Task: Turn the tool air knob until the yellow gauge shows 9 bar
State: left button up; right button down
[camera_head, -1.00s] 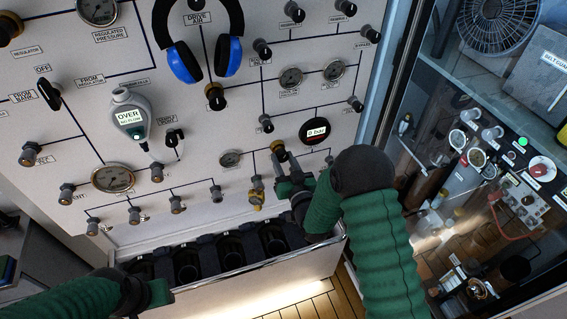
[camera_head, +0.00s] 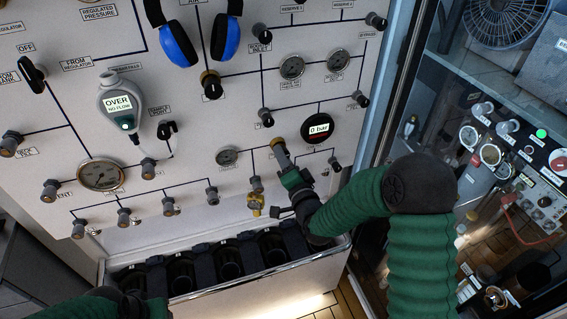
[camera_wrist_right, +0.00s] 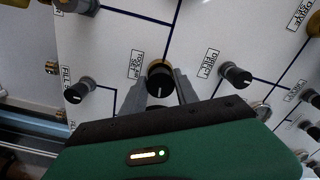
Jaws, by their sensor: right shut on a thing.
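The tool air knob (camera_wrist_right: 160,77) is black with a brass-coloured collar, on the white panel. In the right wrist view my right gripper (camera_wrist_right: 160,92) has a finger on each side of it and is shut on it. In the head view my right gripper (camera_head: 286,165) reaches the knob from below and hides most of it. The round dark gauge (camera_head: 318,128) sits up and right of the knob; its pale display reads 0 bar. My left gripper (camera_head: 138,307) is dark at the bottom edge, partly cut off, its fingers unclear.
Another black knob (camera_wrist_right: 235,75) is close to the right of the gripped one. A brass fitting (camera_head: 256,204) lies just left of my right gripper. A bin trough (camera_head: 225,262) runs below the panel. A glass-fronted cabinet (camera_head: 470,150) stands at right.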

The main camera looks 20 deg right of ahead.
jog(key=shift+f+m+b, duration=0.15)
jog(key=shift+m+b, duration=0.45)
jog(key=shift+m, duration=1.1)
jog(key=c, duration=1.2)
grip_release()
jog(key=shift+o, duration=1.2)
jog(key=shift+d, duration=0.1)
